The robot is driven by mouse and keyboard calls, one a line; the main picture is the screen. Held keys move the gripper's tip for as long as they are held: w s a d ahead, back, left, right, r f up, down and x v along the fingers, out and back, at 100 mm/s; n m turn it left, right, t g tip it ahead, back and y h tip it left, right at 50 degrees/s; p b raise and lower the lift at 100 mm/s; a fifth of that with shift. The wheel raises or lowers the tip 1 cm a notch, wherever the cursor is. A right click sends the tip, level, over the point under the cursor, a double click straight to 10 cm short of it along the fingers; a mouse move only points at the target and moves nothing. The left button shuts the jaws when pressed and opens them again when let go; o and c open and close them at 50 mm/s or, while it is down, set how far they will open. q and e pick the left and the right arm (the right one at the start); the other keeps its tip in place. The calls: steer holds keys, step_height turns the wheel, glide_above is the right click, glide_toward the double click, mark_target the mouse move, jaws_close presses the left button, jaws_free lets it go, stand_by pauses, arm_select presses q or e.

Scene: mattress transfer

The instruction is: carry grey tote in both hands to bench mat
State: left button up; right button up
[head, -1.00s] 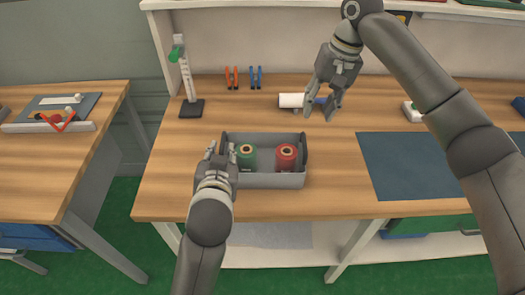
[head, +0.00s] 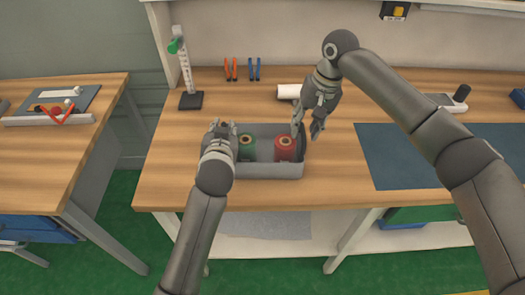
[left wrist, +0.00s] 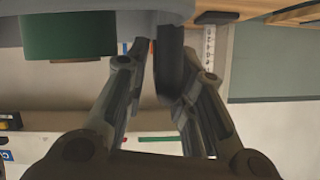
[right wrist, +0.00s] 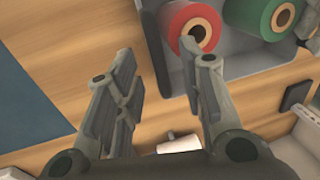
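The grey tote (head: 268,171) stands on the wooden bench, holding a green spool (head: 247,148) and a red spool (head: 285,149). My left gripper (head: 221,132) is at the tote's left end; in the left wrist view its fingers (left wrist: 165,65) close in on the tote's dark end wall between them. My right gripper (head: 309,128) is open and empty just above the tote's right end; the right wrist view shows its fingers (right wrist: 160,65) spread, with the tote's edge near them. The blue-grey bench mat (head: 405,160) lies to the right, its surface clear.
A white cylinder (head: 288,91) lies behind the tote. A stand with a white scale (head: 187,75) is at the back left. Orange and blue clamps (head: 242,69) are at the back wall. A separate table (head: 50,160) stands at left, across a gap.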

arm_select(q)
steer(key=shift+w+a+f, duration=0.1)
steer(key=shift+w+f, duration=0.05)
steer(key=shift+w, duration=0.3)
arm_select(e)
steer(key=shift+a+f, duration=0.1)
steer(key=shift+f, duration=0.35)
arm_select(q)
steer(key=shift+c, duration=0.5)
arm_select(e)
steer(key=shift+c, duration=0.4)
arm_select(q)
jaws_close()
arm_select(e)
steer(key=c, duration=0.5)
jaws_close()
